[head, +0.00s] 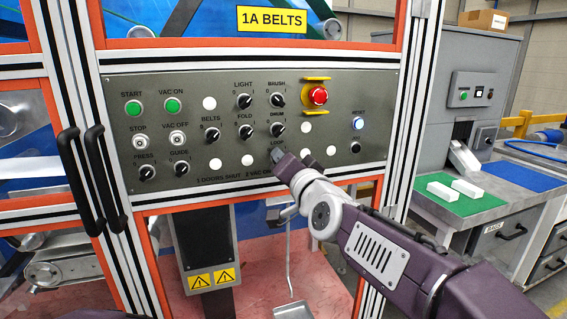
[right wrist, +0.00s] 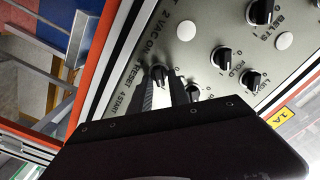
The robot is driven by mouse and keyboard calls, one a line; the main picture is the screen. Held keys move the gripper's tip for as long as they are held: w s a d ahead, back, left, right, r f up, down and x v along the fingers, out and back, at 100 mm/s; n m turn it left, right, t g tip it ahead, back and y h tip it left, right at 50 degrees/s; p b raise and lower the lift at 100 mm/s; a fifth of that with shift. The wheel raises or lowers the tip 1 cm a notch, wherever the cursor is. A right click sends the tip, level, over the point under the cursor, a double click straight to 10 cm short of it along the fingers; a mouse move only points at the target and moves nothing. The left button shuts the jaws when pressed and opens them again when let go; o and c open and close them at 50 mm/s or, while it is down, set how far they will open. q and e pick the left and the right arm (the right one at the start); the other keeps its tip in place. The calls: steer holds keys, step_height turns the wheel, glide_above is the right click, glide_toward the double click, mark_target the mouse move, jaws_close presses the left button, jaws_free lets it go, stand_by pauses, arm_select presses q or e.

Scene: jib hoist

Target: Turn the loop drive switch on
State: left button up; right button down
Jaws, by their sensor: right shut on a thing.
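The LOOP switch (head: 275,153) is a dark rotary knob on the grey control panel (head: 190,95), below the DRUM knob. In the head view my right gripper (head: 279,158) reaches it from the lower right and covers most of it. In the right wrist view the LOOP knob (right wrist: 159,72) shows at the tips of my right gripper's two dark fingers (right wrist: 164,84). The gripper is shut on the knob. The knob's pointer direction cannot be made out. My left gripper is not in view.
The DRUM knob (head: 277,129) and FOLD knob (head: 246,132) sit close above. A red emergency stop (head: 319,96) is at upper right. Black door handles (head: 69,157) stick out at left. A workbench with a green mat (head: 440,197) stands at right.

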stand_by(0.4)
steer(key=c, duration=1.3)
jaws_free()
steer(key=p+v, duration=0.5)
steer(key=v, duration=0.4)
